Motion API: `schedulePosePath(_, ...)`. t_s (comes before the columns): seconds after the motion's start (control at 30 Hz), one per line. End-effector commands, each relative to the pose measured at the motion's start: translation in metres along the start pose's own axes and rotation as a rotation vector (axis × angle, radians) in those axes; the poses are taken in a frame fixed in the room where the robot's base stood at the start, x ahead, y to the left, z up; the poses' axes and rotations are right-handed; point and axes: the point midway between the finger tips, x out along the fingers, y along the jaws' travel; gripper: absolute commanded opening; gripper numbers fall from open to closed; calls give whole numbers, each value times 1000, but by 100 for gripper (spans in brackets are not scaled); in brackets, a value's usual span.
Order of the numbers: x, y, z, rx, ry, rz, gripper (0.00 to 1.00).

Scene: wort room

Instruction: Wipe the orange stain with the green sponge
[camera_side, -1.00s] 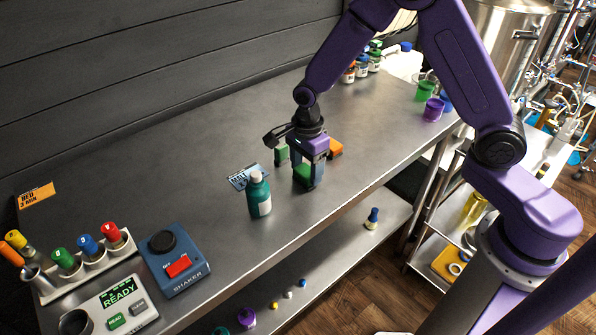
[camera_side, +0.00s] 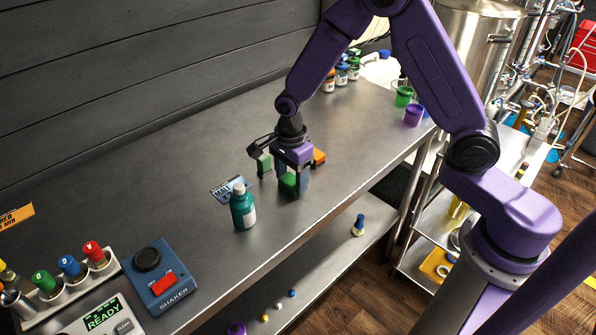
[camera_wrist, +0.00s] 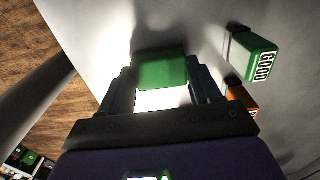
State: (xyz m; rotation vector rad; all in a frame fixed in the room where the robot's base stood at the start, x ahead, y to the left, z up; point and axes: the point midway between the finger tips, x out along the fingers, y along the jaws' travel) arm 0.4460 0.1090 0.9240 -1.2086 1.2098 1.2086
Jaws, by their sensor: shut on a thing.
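The green sponge (camera_side: 288,182) is held between the fingers of my gripper (camera_side: 291,186), low over the steel bench or touching it; I cannot tell which. In the wrist view, the sponge (camera_wrist: 162,68) shows as a plain green block between the dark fingertips of my gripper (camera_wrist: 161,80). I see no orange stain in either view; whether it is under the sponge or gripper, I cannot tell.
A green block marked GOOD (camera_wrist: 255,57) and an orange block (camera_wrist: 243,98) stand close beside my gripper. A teal bottle (camera_side: 243,208) stands to its left, by a blue card (camera_side: 229,190). A blue shaker (camera_side: 161,278) is farther left.

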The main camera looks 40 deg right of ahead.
Motion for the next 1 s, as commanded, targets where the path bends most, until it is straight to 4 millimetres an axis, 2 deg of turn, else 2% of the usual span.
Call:
schedulePosePath(0.77,0,1,72,-2,0,0,34)
schedulePosePath(0.83,-5,0,70,1,-1,-1,34)
schedulePosePath(0.9,-25,0,70,1,-4,-6,34)
schedulePosePath(1.0,-31,0,70,1,-1,-2,34)
